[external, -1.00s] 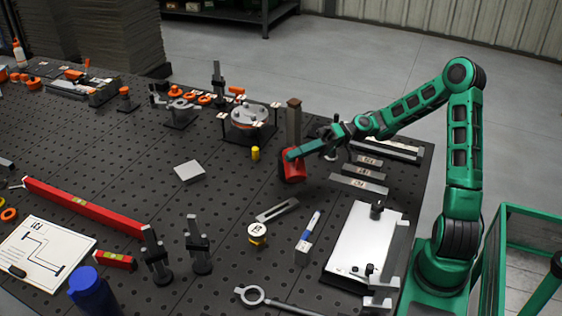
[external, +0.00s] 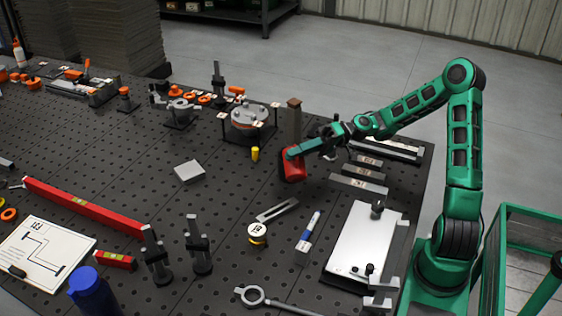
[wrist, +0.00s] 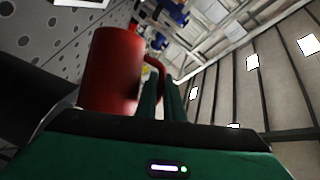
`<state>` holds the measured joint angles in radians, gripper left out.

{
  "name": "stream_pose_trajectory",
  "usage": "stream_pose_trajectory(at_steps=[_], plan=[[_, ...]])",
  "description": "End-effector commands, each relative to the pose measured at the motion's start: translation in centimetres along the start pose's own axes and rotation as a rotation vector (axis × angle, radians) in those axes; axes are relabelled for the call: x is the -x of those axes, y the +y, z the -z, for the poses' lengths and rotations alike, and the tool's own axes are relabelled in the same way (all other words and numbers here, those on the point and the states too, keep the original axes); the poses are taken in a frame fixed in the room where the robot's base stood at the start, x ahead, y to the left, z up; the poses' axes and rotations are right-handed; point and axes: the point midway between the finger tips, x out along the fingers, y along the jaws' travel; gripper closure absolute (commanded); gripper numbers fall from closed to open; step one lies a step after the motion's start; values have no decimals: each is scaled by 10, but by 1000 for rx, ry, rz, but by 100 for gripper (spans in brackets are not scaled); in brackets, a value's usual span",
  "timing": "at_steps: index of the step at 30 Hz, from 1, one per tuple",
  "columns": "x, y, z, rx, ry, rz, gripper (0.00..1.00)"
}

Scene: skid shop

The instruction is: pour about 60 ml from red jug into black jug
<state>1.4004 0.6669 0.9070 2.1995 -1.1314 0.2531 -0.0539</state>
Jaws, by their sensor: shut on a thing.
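The red jug (external: 292,168) is off the table or just over it, near the back right of the perforated table, and looks tilted. My gripper (external: 296,153) is shut on it at its handle. In the wrist view the red jug (wrist: 110,75) fills the left middle, with its handle between the gripper fingers (wrist: 163,100). I cannot make out the black jug for sure. A dark shape beside the red jug in the wrist view is too unclear to name. No liquid or stream shows.
A brown post (external: 294,122) stands just behind the red jug. A small yellow cylinder (external: 255,153) and a round clamped fixture (external: 249,116) stand to the left. Labelled grey bars (external: 358,184) lie to the right, a slotted bar (external: 277,209) in front.

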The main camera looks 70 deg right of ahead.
Motion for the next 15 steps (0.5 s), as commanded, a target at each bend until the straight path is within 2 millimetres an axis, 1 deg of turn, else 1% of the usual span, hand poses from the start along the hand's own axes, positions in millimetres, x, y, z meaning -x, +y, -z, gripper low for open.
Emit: stream_pose_trajectory(at_steps=[15], plan=[[2,-1,4,-39,9,17,100]])
